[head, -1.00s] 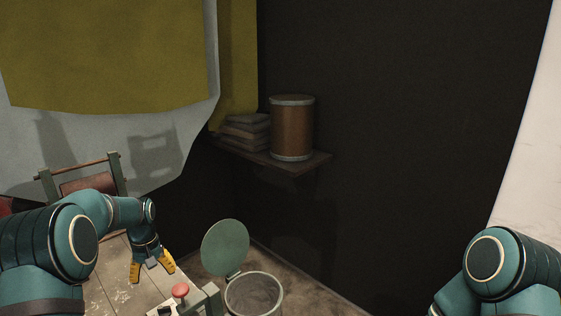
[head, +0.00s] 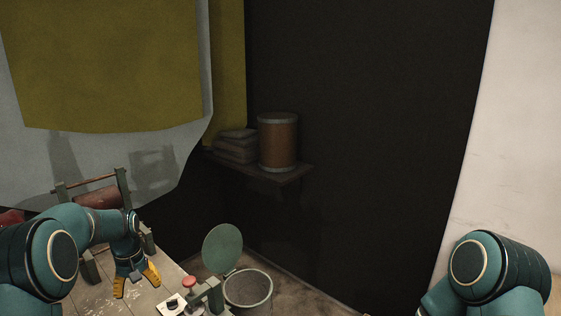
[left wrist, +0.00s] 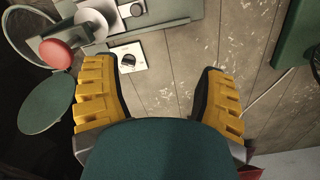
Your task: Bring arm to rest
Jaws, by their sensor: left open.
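My left gripper (head: 137,283) has yellow fingers and hangs over the wooden worktable (head: 95,296), pointing down. In the left wrist view its two yellow fingers (left wrist: 160,105) are spread wide with only bare planks between them, so it is open and empty. My left arm (head: 90,225) is teal and bends from the left edge to the gripper. My right arm (head: 485,270) shows only its upper part at the lower right; its gripper is out of view.
A red knob (head: 188,282) and a switch plate (head: 171,304) sit at the table's right edge. A round green disc (head: 222,248) stands by a bin (head: 249,288). A roller frame (head: 97,197) is behind my left arm. A drum (head: 278,143) stands on a wall shelf (head: 270,174).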

